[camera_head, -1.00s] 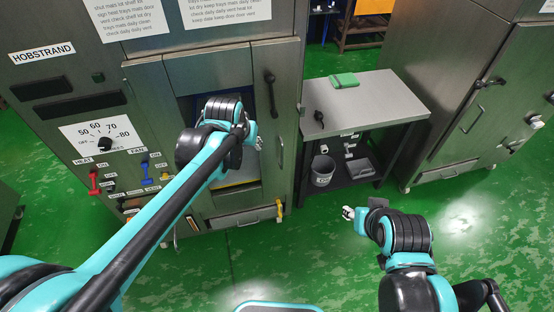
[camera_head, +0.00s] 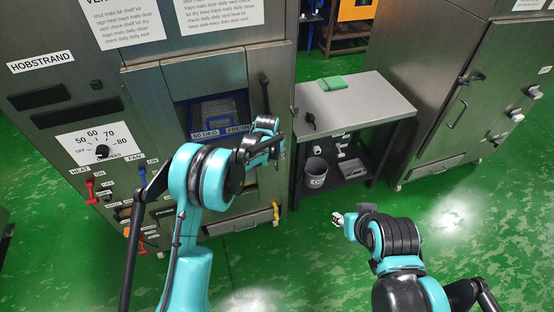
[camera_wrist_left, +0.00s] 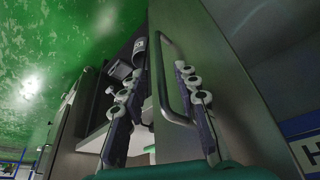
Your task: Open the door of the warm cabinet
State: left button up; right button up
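The warm cabinet (camera_head: 50,112) is the grey HOBSTRAND unit at the left, with a temperature dial (camera_head: 102,151). Its front has a recess with a blue container (camera_head: 217,113) inside. A grey panel that looks like the door (camera_head: 279,75) stands right of this recess; I cannot tell how far open it is. The bar handle (camera_wrist_left: 165,80) shows in the left wrist view. My left gripper (camera_head: 273,146) is at this handle, its fingers (camera_wrist_left: 162,115) apart on either side of it, not closed on it. My right gripper (camera_head: 338,220) hangs over the floor; its fingers are too small to judge.
A grey side table (camera_head: 355,100) with a green cloth (camera_head: 332,83) stands right of the cabinet, a bucket (camera_head: 316,172) on its lower shelf. Another grey cabinet (camera_head: 440,85) stands further right. The green floor in front is clear.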

pick_arm(q)
jog(key=b, duration=0.1)
send_over(277, 169)
jog(key=x, duration=0.2)
jog(key=s+x, duration=0.1)
jog(key=x, duration=0.1)
jog(key=shift+w+a+f, duration=0.1)
jog(key=shift+f, duration=0.3)
grip_shut()
